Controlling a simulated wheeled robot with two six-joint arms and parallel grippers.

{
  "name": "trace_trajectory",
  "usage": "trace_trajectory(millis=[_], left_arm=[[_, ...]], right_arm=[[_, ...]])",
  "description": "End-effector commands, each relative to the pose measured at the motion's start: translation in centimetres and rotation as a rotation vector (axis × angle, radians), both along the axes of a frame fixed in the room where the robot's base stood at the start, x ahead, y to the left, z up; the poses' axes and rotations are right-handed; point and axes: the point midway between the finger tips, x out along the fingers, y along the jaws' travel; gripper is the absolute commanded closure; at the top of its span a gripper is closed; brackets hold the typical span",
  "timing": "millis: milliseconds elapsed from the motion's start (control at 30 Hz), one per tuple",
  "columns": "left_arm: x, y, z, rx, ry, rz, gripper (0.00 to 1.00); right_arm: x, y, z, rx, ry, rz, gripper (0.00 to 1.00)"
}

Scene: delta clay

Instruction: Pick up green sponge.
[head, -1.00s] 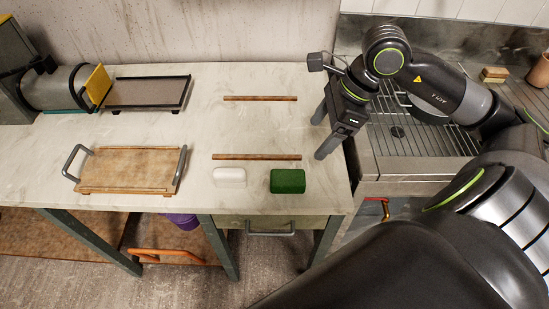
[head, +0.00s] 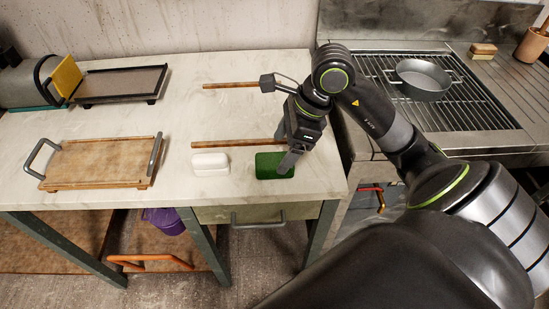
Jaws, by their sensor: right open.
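The green sponge (head: 268,168) lies on the pale marble worktop near its front edge, right of a white block. My right gripper (head: 284,151) is open and points down over the sponge's right side. One finger covers part of the sponge's right end in this view; the other is partly hidden behind the gripper body. I cannot tell whether a finger touches the sponge. My left gripper is not in view.
The white block (head: 210,164) sits close left of the sponge. A wooden rod (head: 232,143) lies just behind both. A wooden tray with handles (head: 98,163) stands to the left. A grill with a pan (head: 422,79) is at the right.

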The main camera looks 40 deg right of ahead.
Motion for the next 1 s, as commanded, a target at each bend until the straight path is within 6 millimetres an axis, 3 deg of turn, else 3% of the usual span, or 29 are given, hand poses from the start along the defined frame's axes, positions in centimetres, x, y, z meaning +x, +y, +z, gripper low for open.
trace_trajectory(millis=[400, 767, 1000], left_arm=[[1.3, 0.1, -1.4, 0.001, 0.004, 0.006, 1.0], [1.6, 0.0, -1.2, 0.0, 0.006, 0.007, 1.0], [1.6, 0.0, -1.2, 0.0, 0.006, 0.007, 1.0]], right_arm=[[1.0, 1.5, -4.5, 0.004, 0.0, 0.001, 0.25], [1.1, 1.6, -4.8, 0.001, -0.001, 0.0, 0.25], [1.1, 1.6, -4.8, 0.001, -0.001, 0.0, 0.56]])
